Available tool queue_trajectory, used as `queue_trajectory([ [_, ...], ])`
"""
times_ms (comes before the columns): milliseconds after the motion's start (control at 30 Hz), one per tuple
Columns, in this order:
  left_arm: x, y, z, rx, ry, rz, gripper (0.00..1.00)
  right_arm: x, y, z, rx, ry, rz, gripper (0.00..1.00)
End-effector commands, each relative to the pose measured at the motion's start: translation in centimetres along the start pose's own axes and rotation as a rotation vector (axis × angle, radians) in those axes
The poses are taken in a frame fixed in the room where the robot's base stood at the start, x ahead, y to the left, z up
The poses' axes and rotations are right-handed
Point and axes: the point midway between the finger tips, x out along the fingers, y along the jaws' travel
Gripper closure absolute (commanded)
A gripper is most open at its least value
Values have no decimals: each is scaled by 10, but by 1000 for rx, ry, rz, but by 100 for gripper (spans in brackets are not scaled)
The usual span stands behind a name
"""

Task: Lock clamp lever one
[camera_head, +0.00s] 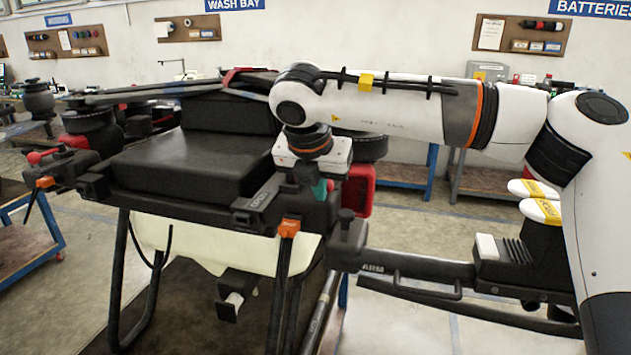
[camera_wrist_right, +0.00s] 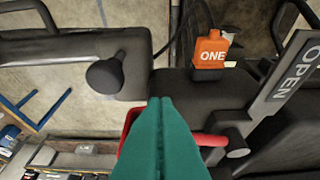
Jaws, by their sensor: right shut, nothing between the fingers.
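The orange tag marked ONE (camera_wrist_right: 211,52) sits on the dark clamp joint of the drone, and an orange tag also shows in the head view (camera_head: 289,228). A red lever-like part (camera_wrist_right: 207,140) is partly hidden behind my fingers in the wrist view, with a grey round knob (camera_wrist_right: 237,149) beside it. A dark plate marked OPEN (camera_wrist_right: 290,82) lies to the right. My right gripper (camera_wrist_right: 160,105) has teal fingers, shut and empty, over the red part; I cannot tell whether they touch. In the head view the right gripper (camera_head: 322,190) is mostly hidden at the joint.
The drone's right boom (camera_head: 420,265) extends to the right, with an upright black knob (camera_head: 346,226) near the joint. The black body (camera_head: 185,165) lies left of my right arm. Another red-knobbed lever (camera_head: 42,156) is at far left. Workbenches stand behind.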

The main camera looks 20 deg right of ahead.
Motion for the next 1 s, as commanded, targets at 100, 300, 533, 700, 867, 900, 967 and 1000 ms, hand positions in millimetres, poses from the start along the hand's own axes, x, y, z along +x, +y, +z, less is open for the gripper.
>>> queue_trajectory([
  [100,0,0,0,0,0,0,68,1,0,-1,0,0,0,100],
  [300,1,0,0,0,0,0,68,1,0,0,-1,-1,0,100],
  [533,31,0,-3,1,0,1,68,13,7,-6,-102,-4,-54,100],
  [700,43,0,-4,1,0,1,68,13,11,-15,-203,-2,-102,100],
  [867,43,0,-4,1,0,1,68,10,12,-19,-231,0,-114,100],
  [900,42,0,-4,1,0,1,68,10,12,-19,-231,0,-113,100],
  [967,42,0,-4,1,-1,1,68,9,12,-19,-230,0,-113,100],
  [1000,42,0,-4,1,-1,1,68,9,12,-19,-230,0,-113,100],
])
